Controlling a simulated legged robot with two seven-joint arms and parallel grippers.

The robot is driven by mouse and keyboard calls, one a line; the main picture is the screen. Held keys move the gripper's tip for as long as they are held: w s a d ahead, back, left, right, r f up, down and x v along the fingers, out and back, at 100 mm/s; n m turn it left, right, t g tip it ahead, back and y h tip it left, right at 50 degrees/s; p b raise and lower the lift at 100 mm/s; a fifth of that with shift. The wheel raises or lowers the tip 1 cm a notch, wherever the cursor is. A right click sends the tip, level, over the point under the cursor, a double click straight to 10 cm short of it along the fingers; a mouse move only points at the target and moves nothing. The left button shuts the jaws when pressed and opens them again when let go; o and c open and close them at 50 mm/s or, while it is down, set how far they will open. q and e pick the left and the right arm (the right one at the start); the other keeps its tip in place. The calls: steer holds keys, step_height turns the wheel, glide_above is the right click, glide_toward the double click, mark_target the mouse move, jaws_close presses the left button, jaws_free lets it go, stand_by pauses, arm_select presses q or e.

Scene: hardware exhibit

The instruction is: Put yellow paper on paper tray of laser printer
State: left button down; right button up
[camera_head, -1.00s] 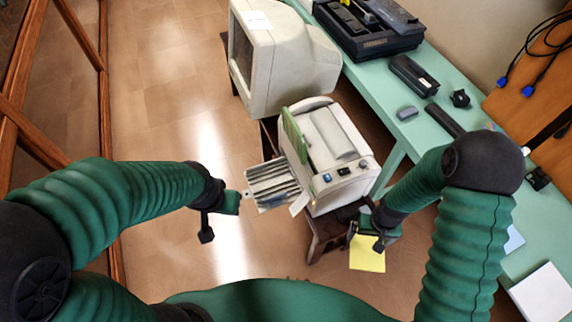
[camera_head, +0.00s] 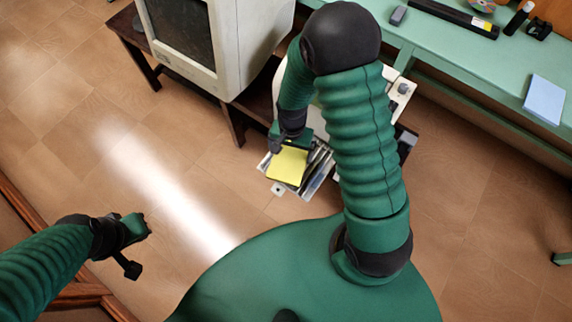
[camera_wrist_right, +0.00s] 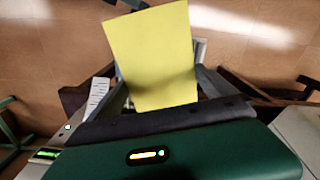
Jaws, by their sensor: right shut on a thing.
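The yellow paper (camera_head: 287,166) is in my right gripper (camera_head: 291,138), which is shut on its edge. In the head view the paper is over the left part of the grey slatted paper tray (camera_head: 319,175); whether they touch is unclear. In the right wrist view the yellow paper (camera_wrist_right: 152,55) extends out from my right gripper (camera_wrist_right: 165,118), with tray parts partly hidden behind it. The laser printer (camera_head: 402,90) is mostly hidden behind my right arm. My left gripper (camera_head: 136,246) is far left, over the floor, away from the paper; its opening is unclear.
A bulky monitor (camera_head: 225,45) stands on a dark wooden stand (camera_head: 235,120) left of the printer. A green table (camera_head: 480,55) at the back right holds a light blue pad (camera_head: 545,99) and small items. The floor (camera_head: 130,150) at left is open.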

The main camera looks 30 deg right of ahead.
mark_target(287, 157)
steer(key=f+m+b, duration=0.1)
steer(key=f, duration=0.1)
steer(key=f+b, duration=0.1)
steer(key=shift+w+f+m, duration=0.2)
steer(key=shift+f+m, duration=0.15)
steer(key=shift+m, duration=0.05)
steer(key=shift+s+a+r+m+b, duration=0.1)
steer(key=shift+s+a+m+b, duration=0.3)
steer(key=shift+m+b, duration=0.45)
steer(key=shift+a+r, duration=0.1)
steer(key=shift+a, duration=0.2)
steer(key=shift+w+f, duration=0.1)
steer(key=shift+f, duration=0.15)
steer(key=f+b, duration=0.3)
steer(key=d+f+b, duration=0.1)
steer(key=f+b, duration=0.1)
steer(key=b, duration=0.1)
steer(key=shift+d+f, duration=0.1)
steer(key=shift+f, duration=0.55)
steer(key=shift+a+b, duration=0.3)
steer(key=shift+b, duration=0.05)
arm_select(q)
step_height(287, 157, down, 13)
steer(key=a, duration=0.1)
steer(key=shift+s+a, duration=0.25)
steer(key=shift+a, duration=0.15)
steer(key=shift+d, duration=0.25)
arm_select(e)
steer(key=shift+d, duration=0.2)
